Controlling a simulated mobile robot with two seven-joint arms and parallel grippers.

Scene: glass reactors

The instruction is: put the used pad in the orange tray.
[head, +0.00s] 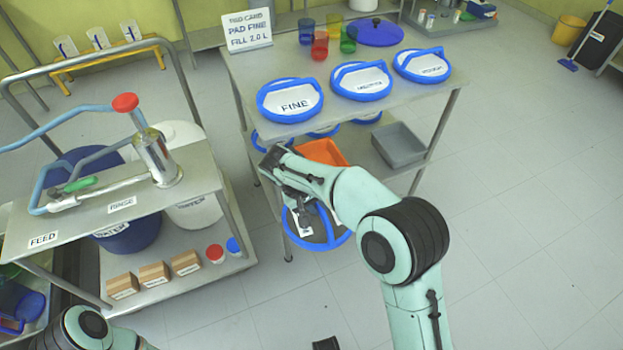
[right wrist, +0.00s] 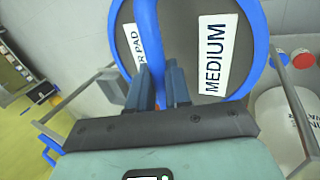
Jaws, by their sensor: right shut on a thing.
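My right gripper (head: 300,207) is shut on the blue handle of a round grey pad (head: 322,238) with a blue rim. The pad hangs tilted in the air in front of the steel table. In the right wrist view the pad (right wrist: 183,40) shows a label reading MEDIUM and another partly hidden one ending in PAD, and the gripper (right wrist: 166,88) straddles the handle bar. The orange tray (head: 322,152) is on the table's lower shelf, behind my right forearm and partly hidden by it. My left gripper is out of view; only part of that arm shows at bottom left.
White pads with blue rims, including FINE (head: 291,97), lie on the tabletop, and more stand on the shelf below. A grey tray (head: 398,146) is right of the orange one. A steel cart (head: 110,215) with a red-knobbed press stands at left.

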